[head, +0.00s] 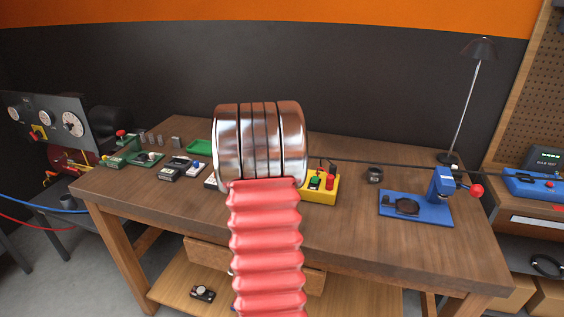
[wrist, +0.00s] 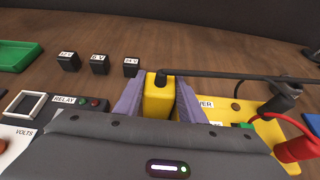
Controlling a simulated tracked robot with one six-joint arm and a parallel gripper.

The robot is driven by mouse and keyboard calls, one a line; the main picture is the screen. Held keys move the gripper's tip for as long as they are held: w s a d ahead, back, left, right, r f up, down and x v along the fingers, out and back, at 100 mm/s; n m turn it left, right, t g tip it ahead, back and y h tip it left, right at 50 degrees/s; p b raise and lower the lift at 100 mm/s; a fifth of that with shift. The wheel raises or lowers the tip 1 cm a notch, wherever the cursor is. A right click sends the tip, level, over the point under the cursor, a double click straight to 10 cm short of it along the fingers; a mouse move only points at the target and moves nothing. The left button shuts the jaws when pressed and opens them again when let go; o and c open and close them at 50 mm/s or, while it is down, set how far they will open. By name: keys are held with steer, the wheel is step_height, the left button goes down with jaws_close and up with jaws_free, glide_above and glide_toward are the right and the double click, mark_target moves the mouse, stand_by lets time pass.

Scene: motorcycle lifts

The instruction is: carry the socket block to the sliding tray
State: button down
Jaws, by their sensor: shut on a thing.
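In the wrist view, my gripper (wrist: 161,102) has its two purple fingers on either side of a yellow block (wrist: 158,103) and is shut on it. This looks like the socket block, though no label shows on it. A black cable leaves its top and runs right. Its underside is hidden, so I cannot tell whether it is lifted. In the head view, my arm hides the gripper and the block. A wooden drawer-like panel (head: 205,255) under the bench front may be the sliding tray; my arm covers part of it.
A yellow power box (head: 321,196) with red and green parts stands close to the right. Small black voltage blocks (wrist: 99,64) and a green tray (head: 201,146) lie to the left. A blue stand (head: 415,208) is farther right. The bench front right is clear.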

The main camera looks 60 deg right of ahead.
steer(key=c, duration=1.5)
jaws_free()
steer(key=shift+w+a+f, duration=0.1)
steer(key=shift+w+a, duration=0.05)
steer(key=shift+w, duration=0.1)
steer(key=o, duration=0.3)
steer(key=shift+s, duration=0.15)
steer(key=shift+o, duration=0.2)
steer(key=shift+a+r, duration=0.1)
steer(key=shift+r, duration=0.15)
steer(key=v, duration=1.1)
steer(key=shift+a, duration=0.3)
steer(key=shift+s, duration=0.1)
